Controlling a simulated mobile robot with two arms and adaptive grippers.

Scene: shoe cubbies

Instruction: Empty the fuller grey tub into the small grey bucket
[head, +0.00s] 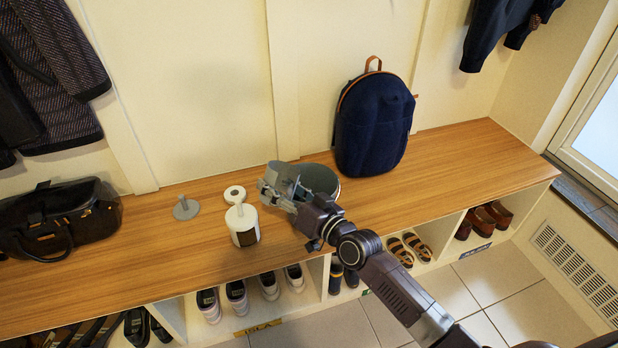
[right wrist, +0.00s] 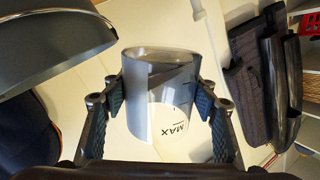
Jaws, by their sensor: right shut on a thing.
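My right gripper (head: 276,188) is shut on a small grey tub (head: 284,174) and holds it above the bench. In the right wrist view the tub (right wrist: 160,98) sits between both finger pads and shows a MAX mark. How full it is cannot be told. The grey bucket (head: 322,179) stands on the bench just behind and right of the tub, partly hidden by my gripper. Its large rim (right wrist: 60,45) fills the upper left of the right wrist view. A second grey tub cannot be made out. My left gripper is not in view.
On the wooden bench (head: 450,170) stand a navy backpack (head: 373,122) behind the bucket, a white canister (head: 243,226), a white roll (head: 235,194), a grey peg stand (head: 186,208) and a black bag (head: 62,220). Shoes fill the cubbies below. The bench's right end is clear.

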